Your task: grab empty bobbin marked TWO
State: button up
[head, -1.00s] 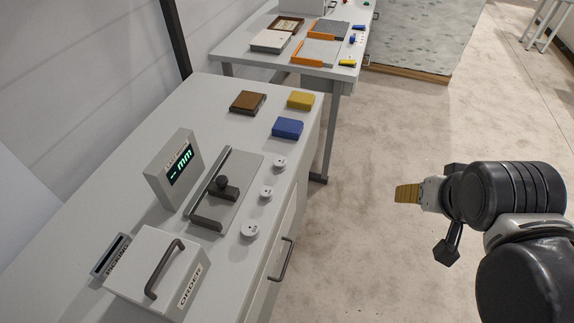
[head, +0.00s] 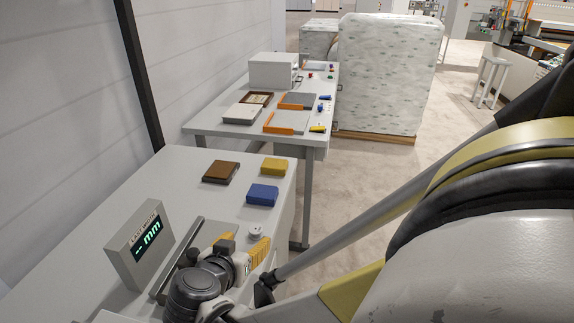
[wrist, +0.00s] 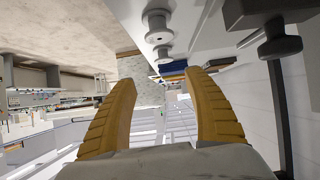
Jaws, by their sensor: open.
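In the head view one small white bobbin (head: 256,231) stands near the cabinet's right edge, just beyond my gripper (head: 243,246). The wrist view shows a nearer white bobbin (wrist: 158,26) and a smaller one (wrist: 164,54) behind it, both beyond the fingertips. My gripper (wrist: 161,77) has its yellow fingers spread, with nothing between them. It is over the right side of the cabinet top. My gripper and arm hide that part of the top in the head view. I cannot read any bobbin marking.
A gauge (head: 140,243) showing "-- mm" stands on the left. A partly hidden bar fixture, with its knob in the wrist view (wrist: 280,44), lies beside the gripper. Brown (head: 220,172), yellow (head: 274,167) and blue blocks (head: 262,194) sit farther back. A second table (head: 205,124) stands beyond.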

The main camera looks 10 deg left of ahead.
aim_at(255, 229)
jog(key=shift+s+a+f, duration=0.15)
jog(key=shift+a+f, duration=0.05)
jog(key=shift+f, duration=0.3)
jog(key=b+x, duration=0.2)
jog(key=x, duration=0.3)
jog(key=b+x, duration=0.1)
jog(key=x, duration=0.1)
jog(key=b+x, duration=0.2)
jog(key=x, duration=0.1)
jog(key=shift+w+a, duration=0.25)
jog(key=shift+w, duration=0.15)
jog(key=shift+r, duration=0.15)
jog(key=c, duration=0.9)
